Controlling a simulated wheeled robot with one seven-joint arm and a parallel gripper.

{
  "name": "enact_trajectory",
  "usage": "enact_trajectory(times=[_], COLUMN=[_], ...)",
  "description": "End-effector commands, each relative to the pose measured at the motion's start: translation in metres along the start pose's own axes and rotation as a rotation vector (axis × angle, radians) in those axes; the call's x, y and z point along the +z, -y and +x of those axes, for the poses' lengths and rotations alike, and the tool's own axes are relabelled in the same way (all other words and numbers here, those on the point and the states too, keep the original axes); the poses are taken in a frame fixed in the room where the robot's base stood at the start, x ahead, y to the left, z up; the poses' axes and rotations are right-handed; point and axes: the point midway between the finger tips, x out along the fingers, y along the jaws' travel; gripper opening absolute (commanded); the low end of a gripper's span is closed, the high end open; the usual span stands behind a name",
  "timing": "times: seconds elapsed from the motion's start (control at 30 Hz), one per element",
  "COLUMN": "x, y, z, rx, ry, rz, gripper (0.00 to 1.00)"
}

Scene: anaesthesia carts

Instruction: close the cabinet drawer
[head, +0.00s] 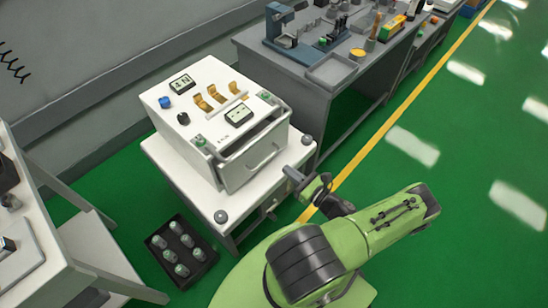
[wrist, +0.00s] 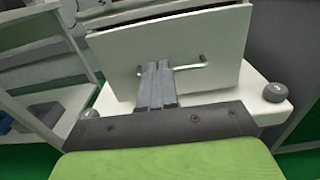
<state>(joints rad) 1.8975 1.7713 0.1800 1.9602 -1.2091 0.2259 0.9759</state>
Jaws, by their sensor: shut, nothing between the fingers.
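The white cabinet (head: 205,85) stands on a small white cart. Its drawer (head: 237,174) is partly open, with a dark gap showing behind the top of its front panel. The drawer front also fills the upper middle of the wrist view (wrist: 215,45), with a thin bar handle (wrist: 197,67). My gripper (head: 289,172) is just in front of the drawer front, on the handle side. Its fingers are together and empty in the wrist view (wrist: 159,66), overlapping the handle's left part. I cannot tell whether the fingertips touch the panel.
A black tray (head: 154,240) with several small cylinders lies on the green floor left of the cart (head: 178,165). A white shelf unit (head: 55,262) stands at the left. A grey workbench (head: 285,72) with tools is behind. The floor at the right is clear.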

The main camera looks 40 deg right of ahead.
Motion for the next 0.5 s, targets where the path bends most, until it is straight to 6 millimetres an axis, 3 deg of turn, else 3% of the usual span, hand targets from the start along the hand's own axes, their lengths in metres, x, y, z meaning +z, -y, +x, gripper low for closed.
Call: enact_trajectory(times=[0.5], x=[-0.002], y=[-0.002], z=[0.109], rx=[0.005], ry=[0.0], rz=[-0.004], gripper=[0.0])
